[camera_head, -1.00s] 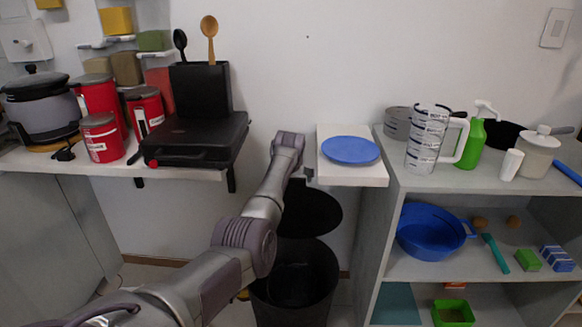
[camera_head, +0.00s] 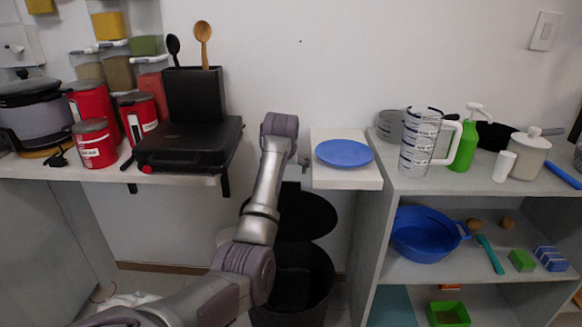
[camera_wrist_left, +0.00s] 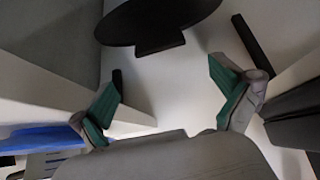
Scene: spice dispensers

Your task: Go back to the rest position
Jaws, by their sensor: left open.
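My left arm (camera_head: 267,195) reaches up from the bottom, its wrist between the black case and the small white shelf. My left gripper shows best in the left wrist view (camera_wrist_left: 165,76), where its two green-padded fingers are spread wide with nothing between them. In the head view the gripper is mostly hidden behind the wrist. My right gripper is in neither view.
The black case (camera_head: 190,145) is left of the wrist, with red canisters (camera_head: 95,143) beyond. A blue plate (camera_head: 344,153) lies on the white shelf (camera_head: 347,180) close on the right. A black bin (camera_head: 300,275) stands below. The grey shelf unit (camera_head: 460,184) is at right.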

